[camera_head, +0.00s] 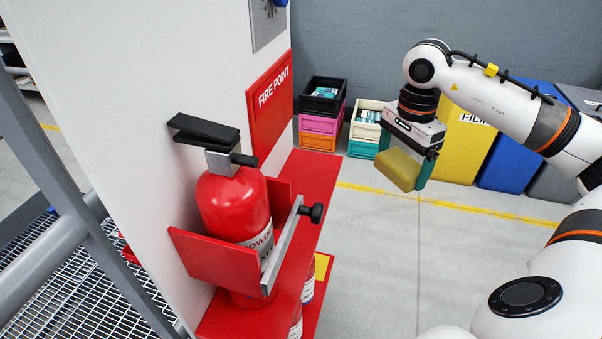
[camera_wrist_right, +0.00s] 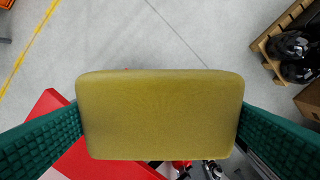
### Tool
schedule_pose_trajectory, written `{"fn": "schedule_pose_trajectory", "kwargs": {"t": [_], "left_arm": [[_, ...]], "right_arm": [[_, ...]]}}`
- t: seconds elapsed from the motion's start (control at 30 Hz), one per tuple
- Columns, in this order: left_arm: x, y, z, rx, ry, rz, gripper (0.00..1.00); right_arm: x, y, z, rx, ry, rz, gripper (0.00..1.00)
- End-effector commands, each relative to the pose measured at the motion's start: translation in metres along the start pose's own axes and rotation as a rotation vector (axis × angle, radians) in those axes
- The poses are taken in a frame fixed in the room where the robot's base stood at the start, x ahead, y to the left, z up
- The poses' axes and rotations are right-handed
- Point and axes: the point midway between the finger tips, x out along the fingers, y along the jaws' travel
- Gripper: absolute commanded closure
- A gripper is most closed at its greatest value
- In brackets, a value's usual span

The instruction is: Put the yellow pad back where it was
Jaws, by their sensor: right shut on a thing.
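The yellow pad (camera_head: 398,169) is a rounded rectangular block. My right gripper (camera_head: 405,168) is shut on it and holds it in the air, to the right of the red fire point stand. In the right wrist view the pad (camera_wrist_right: 160,114) fills the middle, with a green ridged finger of the right gripper (camera_wrist_right: 160,118) against each short side. My left gripper is in neither view. The spot where the pad was before cannot be told from these frames.
A red fire extinguisher (camera_head: 232,205) sits in a red bracket with a metal bar (camera_head: 282,245) and black knob. A red ledge (camera_head: 322,184) runs along the white panel (camera_head: 130,80). Stacked crates (camera_head: 322,108) and coloured bins stand behind. A pallet (camera_wrist_right: 275,50) shows at upper right in the wrist view.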

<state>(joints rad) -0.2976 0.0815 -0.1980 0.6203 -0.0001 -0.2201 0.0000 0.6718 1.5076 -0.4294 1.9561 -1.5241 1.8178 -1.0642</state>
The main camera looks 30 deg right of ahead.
Motion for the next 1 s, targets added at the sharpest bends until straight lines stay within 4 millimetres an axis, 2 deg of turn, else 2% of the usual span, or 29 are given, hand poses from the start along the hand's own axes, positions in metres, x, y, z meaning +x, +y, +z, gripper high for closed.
{"fn": "schedule_pose_trajectory", "kwargs": {"t": [0.03,0.17,0.6,0.8,0.9,1.0], "left_arm": [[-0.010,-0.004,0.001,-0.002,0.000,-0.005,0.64],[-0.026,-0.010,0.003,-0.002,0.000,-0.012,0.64],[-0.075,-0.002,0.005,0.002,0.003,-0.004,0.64],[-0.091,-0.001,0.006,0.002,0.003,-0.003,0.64],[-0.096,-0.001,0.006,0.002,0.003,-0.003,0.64],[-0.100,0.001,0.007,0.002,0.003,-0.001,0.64]], "right_arm": [[-0.005,0.006,-0.008,-0.007,0.008,0.001,0.28],[-0.007,0.026,-0.029,-0.009,0.011,0.004,0.28],[-0.007,0.104,-0.108,-0.006,0.006,0.003,0.28],[-0.006,0.133,-0.137,-0.003,0.003,0.002,0.28],[0.014,0.130,-0.134,-0.001,0.000,-0.003,0.28],[0.025,0.131,-0.134,-0.002,0.001,0.000,0.28]]}}
